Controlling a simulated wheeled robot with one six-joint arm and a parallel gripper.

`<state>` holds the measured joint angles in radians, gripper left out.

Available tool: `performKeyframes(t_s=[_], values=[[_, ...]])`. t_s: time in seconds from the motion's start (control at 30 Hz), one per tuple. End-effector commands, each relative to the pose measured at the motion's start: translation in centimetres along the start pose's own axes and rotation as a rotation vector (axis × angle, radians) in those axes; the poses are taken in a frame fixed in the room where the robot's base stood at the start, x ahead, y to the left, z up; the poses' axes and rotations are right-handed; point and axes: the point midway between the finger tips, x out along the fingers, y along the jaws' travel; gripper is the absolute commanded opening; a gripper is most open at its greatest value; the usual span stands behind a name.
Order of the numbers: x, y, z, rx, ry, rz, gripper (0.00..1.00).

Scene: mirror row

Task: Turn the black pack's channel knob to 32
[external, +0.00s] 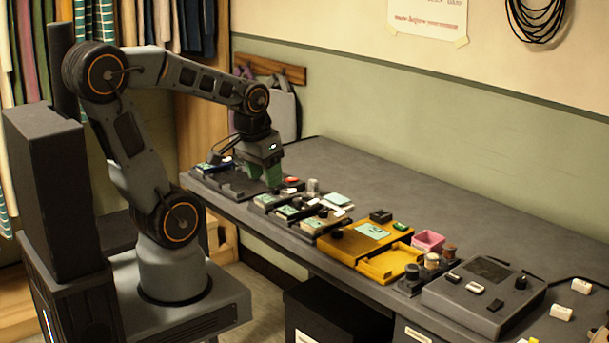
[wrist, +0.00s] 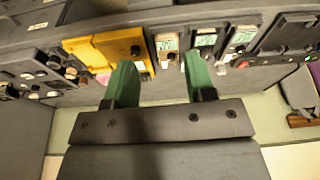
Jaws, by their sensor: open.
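Several small packs with pale green screens stand in a row on the bench. The middle one, which looks darkest and may be the black pack (external: 290,212), also shows in the wrist view (wrist: 205,41). Its channel knob and any numbers are too small to make out. My gripper (external: 264,181) points down over the left part of the row. In the wrist view my gripper (wrist: 158,62) has its two green fingers wide apart, with nothing between them. A lighter pack (wrist: 167,46) shows between the fingertips; whether they touch anything cannot be told.
A yellow case (external: 372,236) with an open tray stands right of the packs. Beyond it are a pink box (external: 428,240) and a grey console (external: 484,296). A dark tray (external: 232,184) lies at the left end. The bench's rear (external: 390,190) is clear.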

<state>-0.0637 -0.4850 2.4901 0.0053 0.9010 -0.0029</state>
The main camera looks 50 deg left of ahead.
Motion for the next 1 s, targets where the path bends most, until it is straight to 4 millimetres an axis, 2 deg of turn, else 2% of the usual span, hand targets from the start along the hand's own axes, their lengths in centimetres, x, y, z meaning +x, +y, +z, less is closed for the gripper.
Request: performKeyframes(t_s=[0.2,0.4,0.5,0.6,0.7,0.77,0.87,1.0], values=[[3.2,-3.9,-6.1,-0.093,-0.134,-0.008,0.5],[6.0,-8.3,-12.3,-0.059,-0.225,0.022,0.5],[6.9,-10.1,-15.0,-0.007,-0.248,0.045,0.5],[6.7,-10.9,-17.1,0.062,-0.247,0.064,0.5],[5.1,-11.0,-18.6,0.139,-0.225,0.075,0.5],[5.0,-10.9,-18.5,0.176,-0.233,0.086,0.5],[5.6,-10.8,-18.1,0.207,-0.245,0.095,0.5],[7.6,-10.6,-17.5,0.213,-0.245,0.095,0.5]])
